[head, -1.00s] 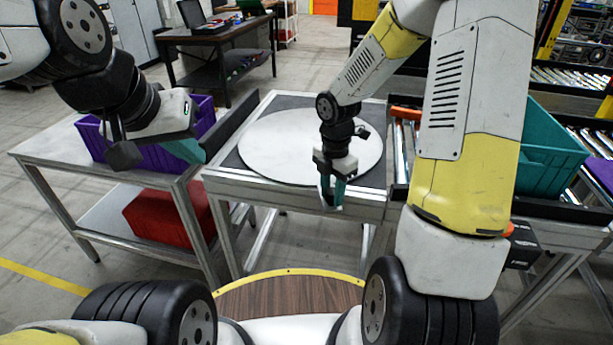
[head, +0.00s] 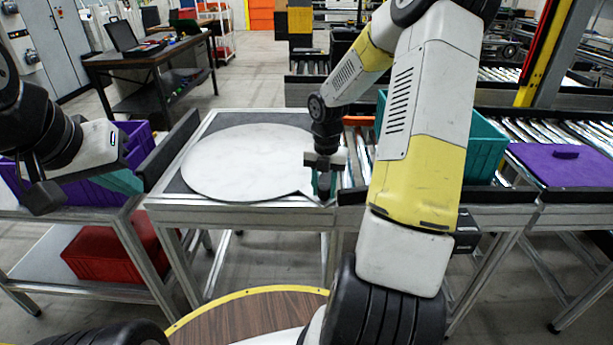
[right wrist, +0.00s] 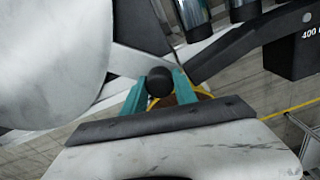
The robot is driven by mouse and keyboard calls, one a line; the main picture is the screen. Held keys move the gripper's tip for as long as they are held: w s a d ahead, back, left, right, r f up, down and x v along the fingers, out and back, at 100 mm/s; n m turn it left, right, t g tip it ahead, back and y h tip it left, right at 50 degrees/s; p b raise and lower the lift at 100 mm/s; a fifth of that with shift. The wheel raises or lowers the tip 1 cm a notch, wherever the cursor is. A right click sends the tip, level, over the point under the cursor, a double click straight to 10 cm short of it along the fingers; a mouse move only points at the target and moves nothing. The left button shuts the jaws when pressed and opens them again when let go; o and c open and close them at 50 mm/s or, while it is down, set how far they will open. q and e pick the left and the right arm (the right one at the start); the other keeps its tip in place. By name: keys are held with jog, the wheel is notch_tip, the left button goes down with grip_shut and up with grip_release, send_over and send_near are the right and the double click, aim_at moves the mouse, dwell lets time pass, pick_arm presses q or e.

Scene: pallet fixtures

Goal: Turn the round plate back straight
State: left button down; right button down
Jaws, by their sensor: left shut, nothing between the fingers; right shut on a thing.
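The round plate (head: 245,160) is a pale, marbled disc lying flat on the dark top of a metal-framed stand. A pointed part shows at its front right edge, beside my right gripper (head: 325,193). In the right wrist view the plate (right wrist: 45,65) fills the upper left. There the teal fingers of my right gripper (right wrist: 160,90) are shut on a black round knob (right wrist: 160,80). My left gripper (head: 122,182) is shut and empty, in front of the purple crate, away from the plate.
A purple crate (head: 85,190) stands on the left side table, with a red crate (head: 110,255) on its lower shelf. A teal crate (head: 485,150) and roller conveyor (head: 530,130) lie to the right. A dark raised edge (head: 165,155) borders the stand's left side.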

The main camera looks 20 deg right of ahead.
jog(key=shift+w+d, duration=0.2)
jog(key=shift+d, duration=0.2)
jog(key=c, duration=1)
grip_release()
jog(key=shift+d, duration=0.1)
jog(key=shift+o, duration=0.2)
jog(key=shift+s+a+f, duration=0.1)
jog(key=shift+s+a, duration=0.1)
